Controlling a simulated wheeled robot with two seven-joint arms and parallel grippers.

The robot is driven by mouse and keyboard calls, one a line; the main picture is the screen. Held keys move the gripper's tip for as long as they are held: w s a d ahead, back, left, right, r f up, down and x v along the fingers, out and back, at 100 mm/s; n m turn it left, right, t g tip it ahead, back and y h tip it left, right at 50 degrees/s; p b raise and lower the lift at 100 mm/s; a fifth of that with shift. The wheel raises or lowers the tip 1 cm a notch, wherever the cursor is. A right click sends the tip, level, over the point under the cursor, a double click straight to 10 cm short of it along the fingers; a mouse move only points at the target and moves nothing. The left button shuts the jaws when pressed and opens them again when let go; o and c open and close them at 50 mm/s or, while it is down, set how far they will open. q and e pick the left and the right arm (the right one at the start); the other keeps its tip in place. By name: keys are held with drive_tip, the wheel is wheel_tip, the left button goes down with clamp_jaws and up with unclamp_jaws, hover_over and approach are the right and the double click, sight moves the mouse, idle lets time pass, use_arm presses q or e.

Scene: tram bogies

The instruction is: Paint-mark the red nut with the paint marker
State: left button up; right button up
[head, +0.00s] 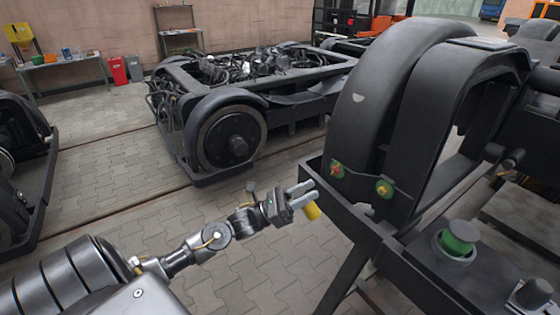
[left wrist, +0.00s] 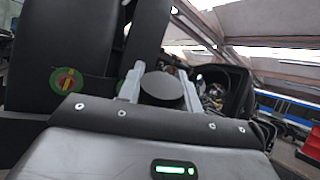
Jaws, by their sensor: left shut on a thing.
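The red nut (head: 336,170) sits on a green patch on the dark bogie frame, at the frame's near left end. A red-and-yellow fitting on a green disc (left wrist: 66,80) shows at the left of the left wrist view. My left gripper (head: 305,193) is shut on the paint marker (head: 312,211), a yellow cylinder pointing down in the head view. The gripper is left of and below the red nut, apart from it. In the left wrist view the marker's dark round end (left wrist: 161,90) shows between the fingers; its tip is hidden. My right gripper is not in view.
A yellow nut on a green patch (head: 384,188) sits right of the red nut. Another bogie (head: 240,110) stands behind, on paved floor. A workbench (head: 65,62) and bins (head: 118,70) are far left.

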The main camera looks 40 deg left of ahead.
use_arm(q)
drive_tip(key=a+r+n+y+p, duration=0.1)
drive_tip(key=a+n+y+p, duration=0.4)
drive_tip(key=y, duration=1)
drive_tip(key=a+n, duration=0.1)
drive_tip(key=a, duration=0.2)
drive_tip(key=shift+w+a+p, duration=0.4)
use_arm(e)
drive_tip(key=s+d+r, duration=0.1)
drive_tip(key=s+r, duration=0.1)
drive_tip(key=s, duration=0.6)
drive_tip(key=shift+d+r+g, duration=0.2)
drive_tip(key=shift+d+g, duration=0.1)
use_arm(q)
drive_tip(key=shift+r, duration=0.1)
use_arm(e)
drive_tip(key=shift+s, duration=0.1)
